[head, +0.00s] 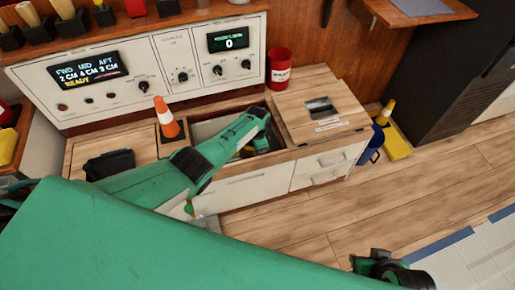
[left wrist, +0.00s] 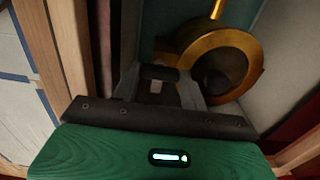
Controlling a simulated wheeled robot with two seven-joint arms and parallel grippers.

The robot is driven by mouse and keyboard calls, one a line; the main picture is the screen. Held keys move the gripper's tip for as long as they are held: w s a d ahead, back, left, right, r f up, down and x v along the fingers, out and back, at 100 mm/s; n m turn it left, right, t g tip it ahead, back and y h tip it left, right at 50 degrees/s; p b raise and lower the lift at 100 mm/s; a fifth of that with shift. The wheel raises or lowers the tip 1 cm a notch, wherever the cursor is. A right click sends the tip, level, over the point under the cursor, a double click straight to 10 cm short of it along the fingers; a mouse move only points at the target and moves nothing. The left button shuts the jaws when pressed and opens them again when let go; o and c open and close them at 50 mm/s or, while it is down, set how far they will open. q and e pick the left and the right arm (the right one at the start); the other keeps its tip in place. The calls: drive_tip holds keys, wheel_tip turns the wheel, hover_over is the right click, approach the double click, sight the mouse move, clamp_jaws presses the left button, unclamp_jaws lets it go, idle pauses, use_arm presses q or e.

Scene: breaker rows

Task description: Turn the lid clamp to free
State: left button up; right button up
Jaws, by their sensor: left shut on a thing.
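My left gripper (head: 248,150) reaches down into an open compartment (head: 205,127) in the wooden bench. In the left wrist view the left gripper's (left wrist: 160,82) two grey fingers are closed on a small dark piece, which looks like the lid clamp (left wrist: 160,73). A round brass ring or lid (left wrist: 222,40) with a brass rod above it lies just right of the fingers, with a dark round part inside it. In the head view my arm hides most of this hardware. My right gripper (head: 385,268) shows at the lower right, and its jaws are unclear.
An orange cone (head: 167,118) stands left of the compartment. A red can (head: 280,69) stands behind it, by the control panel (head: 150,65). A dark square inset (head: 321,107) is in the bench top at right. Compartment walls are close around the left gripper.

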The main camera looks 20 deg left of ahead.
idle(0.5)
use_arm(q)
drive_tip(key=o, duration=1)
drive_tip(key=shift+d, duration=0.1)
drive_tip(key=shift+s, duration=0.1)
wheel_tip(320, 180, up, 7)
drive_tip(key=p, duration=0.7)
drive_tip(key=shift+w+r+p, duration=0.2)
drive_tip(key=shift+r+p, duration=0.35)
drive_tip(key=shift+p, duration=0.05)
drive_tip(key=shift+s+f, duration=0.1)
